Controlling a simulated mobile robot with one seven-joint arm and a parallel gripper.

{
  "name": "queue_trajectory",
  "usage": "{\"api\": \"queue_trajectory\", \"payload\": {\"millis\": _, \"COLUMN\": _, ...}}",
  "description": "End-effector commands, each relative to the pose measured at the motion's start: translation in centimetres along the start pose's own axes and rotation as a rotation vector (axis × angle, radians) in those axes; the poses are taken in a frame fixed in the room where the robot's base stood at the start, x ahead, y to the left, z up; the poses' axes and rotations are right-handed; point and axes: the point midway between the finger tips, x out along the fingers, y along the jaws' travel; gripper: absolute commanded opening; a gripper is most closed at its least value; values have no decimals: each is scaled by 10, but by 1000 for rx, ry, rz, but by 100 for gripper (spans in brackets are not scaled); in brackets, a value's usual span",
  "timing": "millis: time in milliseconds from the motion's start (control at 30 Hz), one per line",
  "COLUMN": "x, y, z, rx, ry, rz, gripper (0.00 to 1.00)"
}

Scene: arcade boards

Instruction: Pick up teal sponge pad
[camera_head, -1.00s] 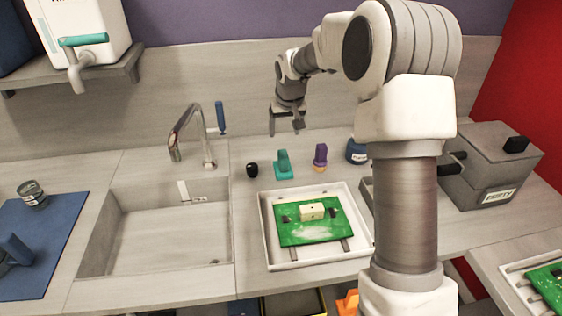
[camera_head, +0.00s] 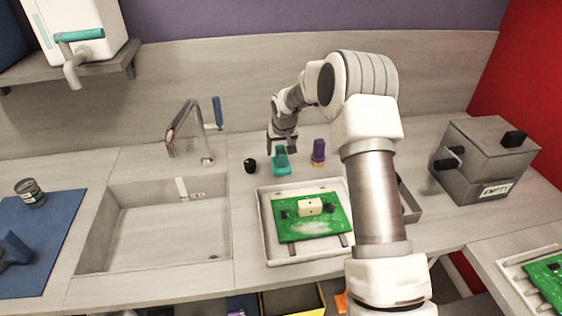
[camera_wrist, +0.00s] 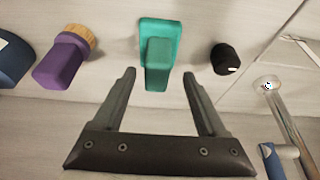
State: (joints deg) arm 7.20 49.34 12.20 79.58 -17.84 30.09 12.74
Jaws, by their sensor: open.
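The teal sponge pad (camera_head: 281,168) stands on the counter behind the white tray, with a flat base and an upright grip block. It also shows in the wrist view (camera_wrist: 159,60), at the top middle. My gripper (camera_head: 283,148) is just above and behind it in the head view. In the wrist view my gripper (camera_wrist: 158,75) is open and empty, its two fingers on either side of the pad's grip block in the picture. I cannot tell whether the fingers touch it, but gaps show on both sides.
A black knob-like piece (camera_head: 250,165) and a purple-handled brush (camera_head: 318,152) stand on either side of the pad. The white tray (camera_head: 263,225) holds a green circuit board (camera_head: 312,228). A sink (camera_head: 150,225) and faucet (camera_head: 184,130) are left; a grey box (camera_head: 485,160) is right.

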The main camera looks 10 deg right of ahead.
Motion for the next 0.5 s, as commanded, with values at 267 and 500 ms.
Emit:
{"api": "queue_trajectory", "payload": {"millis": 267, "x": 36, "y": 4, "z": 2, "rx": 0, "ry": -2, "rz": 0, "gripper": 75}}
{"api": "queue_trajectory", "payload": {"millis": 500, "x": 40, "y": 4, "z": 1, "rx": 0, "ry": 0, "rz": 0, "gripper": 75}}
